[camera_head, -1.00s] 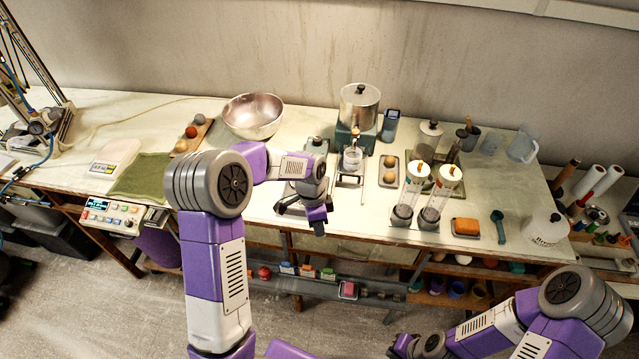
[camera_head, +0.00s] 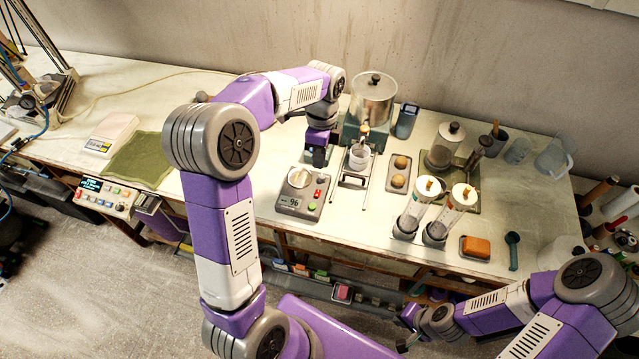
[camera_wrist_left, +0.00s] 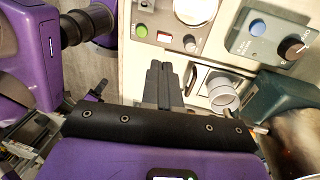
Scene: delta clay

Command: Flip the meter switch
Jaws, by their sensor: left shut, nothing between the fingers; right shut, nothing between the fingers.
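No part is plainly marked as the meter switch. A grey box with a round pale top, a display and green and red buttons (camera_head: 300,193) stands near the bench's front edge; its buttons also show in the left wrist view (camera_wrist_left: 165,38). A grey-green box with a blue button and a black knob (camera_wrist_left: 262,45) is at upper right in that view. My left gripper (camera_head: 318,158) points down behind the display box, left of the white cup (camera_head: 360,156). Its fingers (camera_wrist_left: 161,68) are shut and empty. My right gripper (camera_head: 404,332) is shut and low in front of the bench.
A steel pot (camera_head: 374,95) on a teal base stands close right of my left gripper. A blue-grey device (camera_head: 406,121) stands beside it. Two clear tubes (camera_head: 412,212) and an orange block (camera_head: 476,246) are to the right. A green cloth (camera_head: 138,158) lies left.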

